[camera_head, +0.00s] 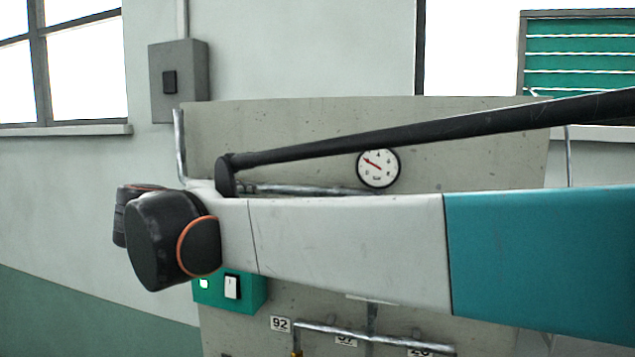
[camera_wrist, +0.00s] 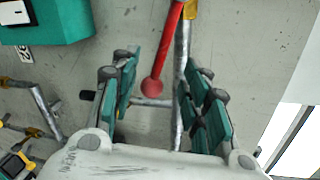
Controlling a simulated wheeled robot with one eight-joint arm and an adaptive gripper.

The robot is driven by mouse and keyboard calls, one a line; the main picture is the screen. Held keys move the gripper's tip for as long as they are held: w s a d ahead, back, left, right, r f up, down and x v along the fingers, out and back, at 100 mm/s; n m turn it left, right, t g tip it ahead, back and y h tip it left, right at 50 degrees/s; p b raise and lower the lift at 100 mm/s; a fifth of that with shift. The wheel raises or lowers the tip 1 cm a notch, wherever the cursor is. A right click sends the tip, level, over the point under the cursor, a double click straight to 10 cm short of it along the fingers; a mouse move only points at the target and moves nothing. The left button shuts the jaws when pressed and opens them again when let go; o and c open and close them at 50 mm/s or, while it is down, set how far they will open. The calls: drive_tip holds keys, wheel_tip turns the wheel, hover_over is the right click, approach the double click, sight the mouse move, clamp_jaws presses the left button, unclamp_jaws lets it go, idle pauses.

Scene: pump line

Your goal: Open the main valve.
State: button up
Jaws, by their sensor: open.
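A red lever with a round ball end (camera_wrist: 153,85) shows in the wrist view. It runs up from the ball to the top edge, beside a grey pipe (camera_wrist: 181,75) with a yellow fitting (camera_wrist: 191,12). I take it for the main valve's handle. My gripper (camera_wrist: 160,72) is open, with green and grey fingers on either side of the lever's ball end. I see no contact, and I cannot tell how deep the lever sits between the fingers. In the head view my arm hides the lever and the gripper.
A green switch box (camera_head: 250,291) with a lit lamp is below my arm. A round gauge (camera_head: 378,168) with a red needle is on the panel (camera_head: 480,130). Pipes with number labels (camera_head: 280,324) run lower down. More pipework (camera_wrist: 45,105) is left in the wrist view.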

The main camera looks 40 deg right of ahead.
drive_tip(key=v, duration=0.9)
drive_tip(key=shift+s+a, duration=0.15)
drive_tip(key=shift+s, duration=0.05)
drive_tip(key=shift+w+f, duration=0.1)
drive_tip(key=shift+f, duration=0.05)
drive_tip(key=c, duration=0.7)
drive_tip(key=shift+f+m+b, duration=0.3)
drive_tip(key=shift+m+b, duration=0.1)
drive_tip(key=shift+m, duration=0.1)
clamp_jaws()
wheel_tip(320, 180, down, 9)
drive_tip(key=m+b, duration=0.6)
drive_tip(key=m, duration=0.9)
drive_tip(key=w+d+r+p, duration=0.3)
drive_tip(key=w+d, duration=0.2)
drive_tip(key=d, duration=0.3)
drive_tip(key=shift+m+h, duration=0.3)
